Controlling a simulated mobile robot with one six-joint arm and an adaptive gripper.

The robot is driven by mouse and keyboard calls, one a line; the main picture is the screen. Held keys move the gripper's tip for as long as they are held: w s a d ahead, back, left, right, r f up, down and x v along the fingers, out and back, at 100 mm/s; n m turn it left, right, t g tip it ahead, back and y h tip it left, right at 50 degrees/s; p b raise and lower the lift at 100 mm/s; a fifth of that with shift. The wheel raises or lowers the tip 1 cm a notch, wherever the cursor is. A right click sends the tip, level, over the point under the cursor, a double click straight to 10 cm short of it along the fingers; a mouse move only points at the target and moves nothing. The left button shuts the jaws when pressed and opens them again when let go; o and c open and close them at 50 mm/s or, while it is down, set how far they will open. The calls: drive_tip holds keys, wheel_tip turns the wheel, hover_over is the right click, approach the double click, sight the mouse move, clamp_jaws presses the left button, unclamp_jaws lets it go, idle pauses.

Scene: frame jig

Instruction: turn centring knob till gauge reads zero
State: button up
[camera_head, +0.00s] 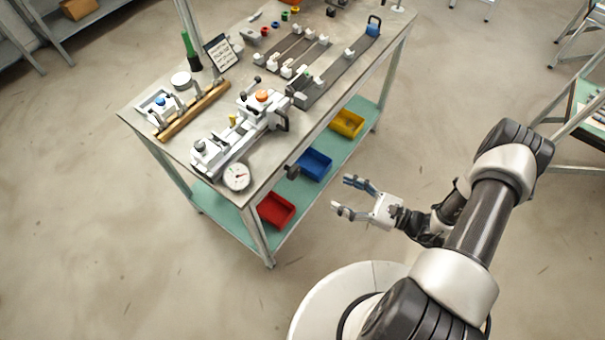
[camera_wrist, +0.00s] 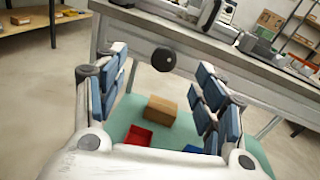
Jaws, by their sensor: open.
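A round black knob (camera_head: 292,172) sticks out at the front edge of the workbench (camera_head: 205,176). In the wrist view the knob (camera_wrist: 163,59) lies ahead, between and beyond my finger pads. A white dial gauge (camera_head: 236,177) with a dark needle stands at the bench's near corner, left of the knob; its reading is too small to tell. A white jig (camera_head: 215,155) with an orange-topped part stands behind the gauge. My gripper (camera_head: 342,195) is open and empty, in the air to the right of the knob and apart from it. It also shows open in the wrist view (camera_wrist: 165,85).
Red (camera_head: 276,210), blue (camera_head: 314,164) and yellow (camera_head: 346,124) bins stand on the green lower shelf. A cardboard box (camera_wrist: 160,110) sits there too. Clamps and rails fill the bench's far part. The floor between my gripper and the bench is clear.

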wheel_tip(320, 180, down, 4)
drive_tip(key=s+r+m+t+h, duration=0.1)
drive_tip(key=m+t, duration=0.1)
drive_tip(key=b, duration=0.2)
approach(296, 173)
drive_tip(key=shift+m, duration=0.4)
drive_tip(key=x, duration=0.9)
drive_tip(key=shift+w+f, duration=0.2)
drive_tip(key=shift+c, duration=0.3)
drive_tip(key=c, duration=1)
